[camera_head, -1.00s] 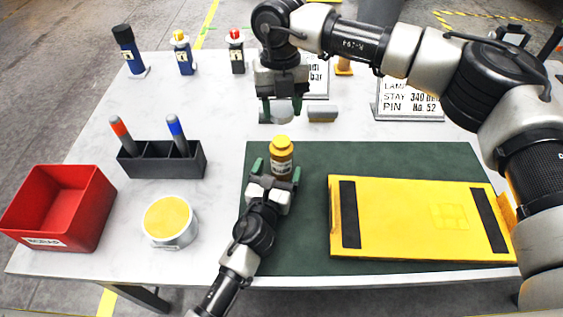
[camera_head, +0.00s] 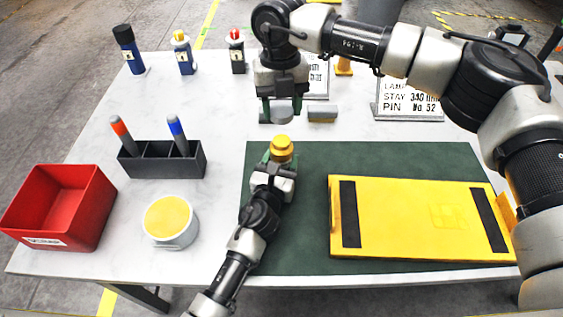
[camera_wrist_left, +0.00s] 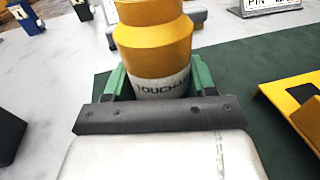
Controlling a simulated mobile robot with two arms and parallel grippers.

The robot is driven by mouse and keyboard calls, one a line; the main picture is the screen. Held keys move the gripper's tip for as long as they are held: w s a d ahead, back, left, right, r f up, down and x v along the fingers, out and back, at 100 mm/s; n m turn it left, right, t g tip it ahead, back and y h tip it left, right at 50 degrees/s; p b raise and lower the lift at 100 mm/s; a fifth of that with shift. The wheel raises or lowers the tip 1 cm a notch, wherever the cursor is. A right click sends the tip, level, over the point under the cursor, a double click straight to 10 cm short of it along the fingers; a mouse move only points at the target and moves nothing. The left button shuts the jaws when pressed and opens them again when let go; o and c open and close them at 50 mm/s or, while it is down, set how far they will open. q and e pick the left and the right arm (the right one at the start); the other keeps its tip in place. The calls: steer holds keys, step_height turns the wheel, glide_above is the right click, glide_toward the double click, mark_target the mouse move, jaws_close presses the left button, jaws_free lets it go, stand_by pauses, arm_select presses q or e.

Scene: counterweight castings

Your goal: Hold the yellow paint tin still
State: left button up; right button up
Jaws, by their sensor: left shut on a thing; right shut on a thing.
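A yellow-topped container (camera_head: 281,149) stands upright at the dark green mat's upper left. In the left wrist view this container (camera_wrist_left: 153,38) shows a gold stepped top and a white label starting "TOUCH". My left gripper (camera_head: 274,163) is shut around its lower part, which is mostly hidden. A round, pale tin (camera_head: 170,222) with a flat yellow top stands apart on the white table at left; I cannot tell which of the two is the paint tin. My right gripper (camera_head: 281,112), above the mat's far edge, is shut on a grey cylindrical piece (camera_head: 283,116).
Another grey cylinder (camera_head: 322,113) lies right of my right gripper. A yellow panel with black strips (camera_head: 400,220) lies on the green mat (camera_head: 300,245). A dark marker holder (camera_head: 160,162) and red bin (camera_head: 62,205) stand left. Bottles (camera_head: 183,55) and signs (camera_head: 408,100) stand behind.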

mark_target(282, 141)
arm_select(q)
steer(key=shift+c, duration=1.4)
arm_select(e)
steer(key=shift+f, duration=2.5)
steer(key=shift+f, duration=0.1)
steer(key=shift+f, duration=0.75)
steer(key=shift+f, duration=0.6)
